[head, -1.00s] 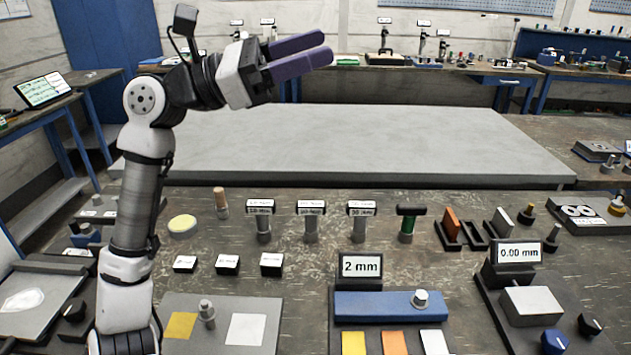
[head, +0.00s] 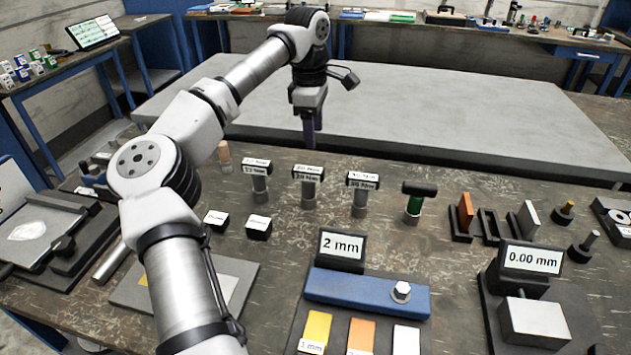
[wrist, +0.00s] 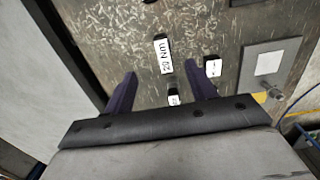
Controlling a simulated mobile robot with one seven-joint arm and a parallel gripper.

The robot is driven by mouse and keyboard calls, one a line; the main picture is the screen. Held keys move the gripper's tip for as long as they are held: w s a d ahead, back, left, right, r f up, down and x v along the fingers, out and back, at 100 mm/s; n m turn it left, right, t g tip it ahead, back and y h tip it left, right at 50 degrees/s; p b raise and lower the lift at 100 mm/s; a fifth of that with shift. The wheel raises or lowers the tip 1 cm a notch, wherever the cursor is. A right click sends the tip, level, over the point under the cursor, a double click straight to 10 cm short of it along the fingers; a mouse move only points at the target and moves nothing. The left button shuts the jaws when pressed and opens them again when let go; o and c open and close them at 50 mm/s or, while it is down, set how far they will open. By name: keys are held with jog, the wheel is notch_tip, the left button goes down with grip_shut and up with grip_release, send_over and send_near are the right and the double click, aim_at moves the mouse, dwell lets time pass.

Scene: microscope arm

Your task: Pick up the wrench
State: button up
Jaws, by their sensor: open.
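Several T-handled wrenches stand upright in a row on the bench. In the head view three carry white labels: the left wrench (head: 259,182), the middle wrench (head: 308,186), whose label seems to read 20 Nm, and the right wrench (head: 361,193). My gripper (head: 310,146) points down, just behind and above the middle wrench. In the wrist view my gripper (wrist: 160,72) is open and empty, with a 20 Nm label (wrist: 163,54) showing between and beyond its fingertips.
Small black label blocks (head: 258,226) lie in front of the wrenches. A 2 mm display (head: 341,246) and blue bar (head: 366,294) stand in front, a 0.00 mm gauge (head: 532,260) at right. A large grey slab (head: 430,110) lies behind, mostly clear.

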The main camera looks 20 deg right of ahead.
aim_at(308, 169)
jog(key=shift+y, duration=0.3)
jog(key=f, duration=0.5)
jog(key=a+f+p, duration=0.1)
jog(key=f, duration=0.2)
jog(key=shift+w+f, duration=0.2)
jog(key=shift+w, duration=0.1)
jog(key=shift+a+f+p, duration=0.1)
jog(key=shift+f+p, duration=0.95)
jog(key=shift+f, duration=1.7)
jog(key=shift+r, duration=0.1)
grip_shut()
